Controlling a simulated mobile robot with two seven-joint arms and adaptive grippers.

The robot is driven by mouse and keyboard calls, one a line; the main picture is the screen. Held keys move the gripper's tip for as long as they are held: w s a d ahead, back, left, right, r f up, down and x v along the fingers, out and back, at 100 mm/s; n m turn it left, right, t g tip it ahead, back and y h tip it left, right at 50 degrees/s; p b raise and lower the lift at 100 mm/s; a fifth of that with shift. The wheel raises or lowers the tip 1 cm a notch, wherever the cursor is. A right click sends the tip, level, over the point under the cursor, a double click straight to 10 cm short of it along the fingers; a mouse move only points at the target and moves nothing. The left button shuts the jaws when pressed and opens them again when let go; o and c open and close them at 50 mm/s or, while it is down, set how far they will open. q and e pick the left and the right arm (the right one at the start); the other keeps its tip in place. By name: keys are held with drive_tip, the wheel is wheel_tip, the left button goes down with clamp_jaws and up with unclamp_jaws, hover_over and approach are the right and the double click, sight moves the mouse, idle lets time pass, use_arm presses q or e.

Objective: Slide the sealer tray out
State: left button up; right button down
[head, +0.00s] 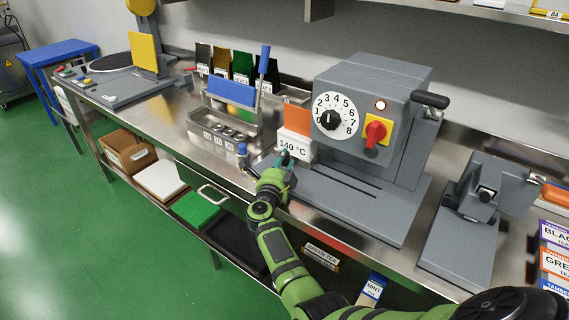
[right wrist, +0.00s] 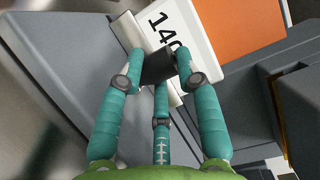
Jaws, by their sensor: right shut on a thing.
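The grey sealer (head: 370,110) stands on the steel bench with a numbered dial, a red knob on a yellow plate and a lit red lamp. Its base has a long slot. At the left end of the base is the pale sealer tray (head: 297,146), marked 140 °C, with an orange block (head: 297,118) upright behind the label. The tray also shows in the right wrist view (right wrist: 190,30). My right gripper (head: 284,160) is at the tray's front, its teal fingers shut on a small black handle (right wrist: 158,67). My left gripper is not in view.
A steel rack (head: 232,115) with coloured packets and a blue-handled lever stands left of the sealer. A grey clamp device (head: 485,205) and tea boxes (head: 555,255) are on the right. The sealer's black lever (head: 430,99) sticks out at upper right. Green floor is open at left.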

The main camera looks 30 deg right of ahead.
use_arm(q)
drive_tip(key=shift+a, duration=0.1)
use_arm(e)
drive_tip(key=shift+a+f, duration=0.25)
drive_tip(key=shift+f, duration=0.15)
drive_tip(key=c, duration=0.9)
unclamp_jaws()
drive_tip(key=shift+o, duration=0.9)
drive_tip(key=shift+w, duration=0.3)
drive_tip(key=shift+s+d+r, duration=0.1)
drive_tip(key=shift+r, duration=0.3)
wheel_tip(320, 180, up, 9)
drive_tip(key=shift+r, duration=0.15)
